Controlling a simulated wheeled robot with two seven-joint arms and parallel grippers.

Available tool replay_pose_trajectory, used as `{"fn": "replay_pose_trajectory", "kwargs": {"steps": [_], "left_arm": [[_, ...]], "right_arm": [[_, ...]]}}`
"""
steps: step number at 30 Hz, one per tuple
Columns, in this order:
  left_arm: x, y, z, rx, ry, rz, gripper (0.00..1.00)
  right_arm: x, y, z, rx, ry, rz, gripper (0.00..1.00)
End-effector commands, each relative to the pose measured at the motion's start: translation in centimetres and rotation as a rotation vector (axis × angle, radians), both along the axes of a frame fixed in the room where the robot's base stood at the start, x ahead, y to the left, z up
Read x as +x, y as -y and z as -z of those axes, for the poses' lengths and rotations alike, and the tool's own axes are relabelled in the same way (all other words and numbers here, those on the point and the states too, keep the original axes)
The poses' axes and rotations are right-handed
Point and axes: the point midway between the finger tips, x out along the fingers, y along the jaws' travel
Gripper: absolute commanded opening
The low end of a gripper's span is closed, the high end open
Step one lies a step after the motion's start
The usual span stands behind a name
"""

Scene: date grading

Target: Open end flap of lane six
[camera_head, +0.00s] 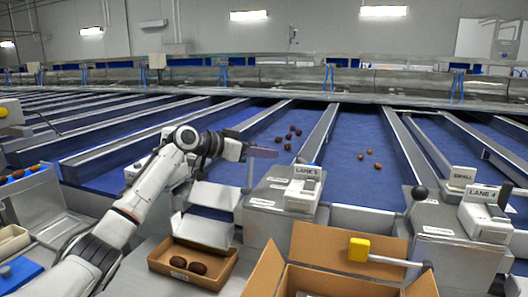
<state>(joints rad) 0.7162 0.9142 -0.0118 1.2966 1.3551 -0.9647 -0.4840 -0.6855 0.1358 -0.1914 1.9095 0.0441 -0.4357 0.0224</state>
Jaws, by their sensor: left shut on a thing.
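My left gripper (243,151) is at the end of the white arm from the left, above the chute end of a lane. It is shut on the top of a thin upright lever (250,176), with a purplish bar (264,152) jutting right from the jaws. Pale metal plates (214,196) stand below it at the lane's end, above a cardboard box (220,280) with two dark dates. I cannot tell which plate is the flap. A label box (302,190) right of the lever seems to read lane 5. My right gripper is not in view.
Several dark dates (290,138) lie on the blue lane beyond my gripper.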

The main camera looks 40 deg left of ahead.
Motion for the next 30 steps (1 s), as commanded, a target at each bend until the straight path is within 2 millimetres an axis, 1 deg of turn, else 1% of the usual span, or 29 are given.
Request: {"fn": "replay_pose_trajectory", "kwargs": {"steps": [1,7,8,9,11,19,22,26,30], "left_arm": [[-0.1,0.2,2.3,0.003,-0.047,0.005,0.0],[-0.1,0.2,2.3,0.003,-0.047,0.005,0.0],[-0.1,0.2,2.3,0.003,-0.047,0.005,0.28],[-0.1,0.2,2.3,0.003,-0.046,0.006,0.34],[-0.1,0.2,2.1,0.002,-0.042,0.006,0.44],[-0.1,0.1,1.4,0.002,-0.031,0.006,0.44],[-0.6,-0.1,1.3,0.002,-0.03,0.004,0.44],[-2.3,-0.6,0.8,0.006,-0.03,0.004,0.44],[-5.0,-1.2,0.0,0.008,-0.033,0.003,0.44]], "right_arm": [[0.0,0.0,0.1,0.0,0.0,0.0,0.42],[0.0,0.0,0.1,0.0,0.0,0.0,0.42],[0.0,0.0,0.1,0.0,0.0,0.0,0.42],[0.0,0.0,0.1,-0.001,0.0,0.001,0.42],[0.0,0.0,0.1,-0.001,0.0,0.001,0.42],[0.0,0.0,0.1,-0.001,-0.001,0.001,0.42],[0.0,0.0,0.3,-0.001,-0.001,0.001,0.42],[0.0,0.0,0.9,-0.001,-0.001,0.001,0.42],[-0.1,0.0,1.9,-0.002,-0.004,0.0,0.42]]}}
